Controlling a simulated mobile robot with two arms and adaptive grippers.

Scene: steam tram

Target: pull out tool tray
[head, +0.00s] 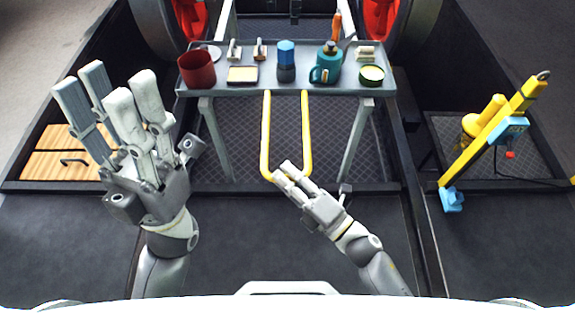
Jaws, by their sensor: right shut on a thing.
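The grey tool tray (208,92) stands on legs at the back centre, with a long yellow U-shaped handle (266,130) reaching from its front edge towards me. My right gripper (283,172) is shut on the near left corner of the handle. My fingers hide part of the handle's near crossbar. My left gripper (110,112) is raised at the left, open and empty, apart from the tray and the handle.
On the tray stand a red cup (197,70), a blue-topped jar (286,62), a teal mug (326,66) and a green tin (371,75). A wooden cabinet (48,165) is at left. A yellow post (490,135) with a blue box stands at right.

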